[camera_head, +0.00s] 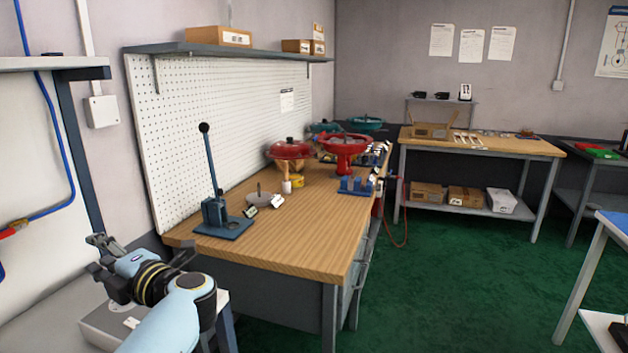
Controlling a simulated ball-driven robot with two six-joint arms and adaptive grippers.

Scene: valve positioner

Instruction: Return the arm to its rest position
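My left arm, light blue and black, comes in at the lower left. Its gripper (143,250) is dark, with finger parts showing apart on either side of the wrist, so it looks open. Nothing shows held in it. The wrist partly hides the gripper's body. It is left of and in front of the wooden workbench (300,238), clear of the bench top. My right arm and gripper are not in view.
A blue lever press (215,214) stands on the bench's near left. Red valve actuators (345,146) and small parts are farther back. A grey surface (55,318) lies beside my arm. A second table (480,146) stands at the back. Green floor (450,285) is open between.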

